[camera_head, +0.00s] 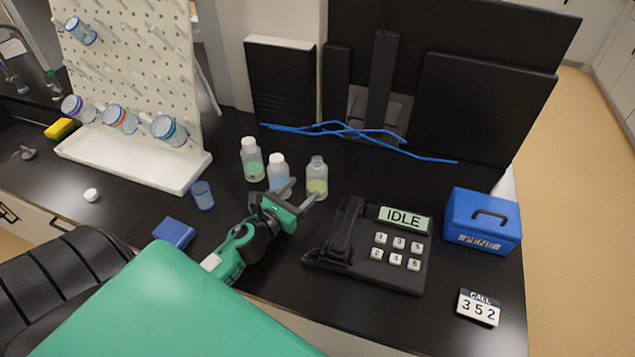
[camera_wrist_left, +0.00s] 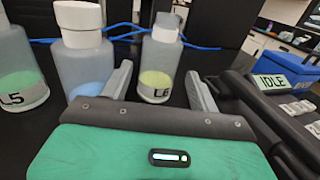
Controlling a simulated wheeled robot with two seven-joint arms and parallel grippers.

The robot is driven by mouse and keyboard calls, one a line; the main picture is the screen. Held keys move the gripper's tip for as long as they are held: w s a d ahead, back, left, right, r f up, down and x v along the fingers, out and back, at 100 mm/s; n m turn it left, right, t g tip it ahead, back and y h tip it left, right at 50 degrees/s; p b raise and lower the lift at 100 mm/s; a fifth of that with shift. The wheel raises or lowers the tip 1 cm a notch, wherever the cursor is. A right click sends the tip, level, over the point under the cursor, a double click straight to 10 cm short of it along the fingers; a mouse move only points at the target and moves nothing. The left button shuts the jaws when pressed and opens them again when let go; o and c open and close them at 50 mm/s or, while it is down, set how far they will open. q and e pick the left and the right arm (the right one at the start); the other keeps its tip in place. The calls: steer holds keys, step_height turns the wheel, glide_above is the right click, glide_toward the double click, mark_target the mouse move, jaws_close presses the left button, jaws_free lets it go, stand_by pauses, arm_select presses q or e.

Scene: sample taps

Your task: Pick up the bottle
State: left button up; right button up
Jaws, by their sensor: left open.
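Three translucent bottles stand upright in a row on the black bench. The left bottle (camera_head: 252,160) holds green contents and has a white cap; in the left wrist view it (camera_wrist_left: 20,75) carries a label ending in "L5". The middle bottle (camera_head: 277,172) has blue contents and a white cap. My left gripper (camera_head: 307,189) is open in front of the right bottle. In the left wrist view the right bottle (camera_wrist_left: 158,68) shows between the spread fingers, apparently beyond their tips.
A black phone (camera_head: 375,245) reading "IDLE" sits close right of my gripper. A blue cup (camera_head: 202,195), a blue block (camera_head: 174,233) and a small white cap (camera_head: 91,194) lie left. Behind are a drying rack (camera_head: 130,80), blue cable (camera_head: 350,130) and monitors (camera_head: 485,105).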

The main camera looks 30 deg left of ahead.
mark_target(311, 182)
arm_select(q)
steer(key=shift+w+d+p, duration=0.1)
steer(key=shift+w+p, duration=0.2)
steer(key=shift+w, duration=1.15)
steer(key=w, duration=0.1)
steer(key=w+p, duration=0.1)
steer(key=w, duration=0.1)
steer(key=w+p, duration=0.1)
steer(key=w, duration=0.1)
steer(key=shift+d+f, duration=0.2)
steer(key=shift+f, duration=0.1)
arm_select(e)
steer(key=r, duration=0.1)
steer(key=w+r, duration=0.1)
steer(key=r, duration=0.1)
steer(key=shift+d+r, duration=0.1)
steer(key=shift+d, duration=0.1)
steer(key=shift+a, duration=0.1)
arm_select(q)
steer(key=c, duration=0.7)
arm_select(e)
steer(key=shift+a, duration=0.1)
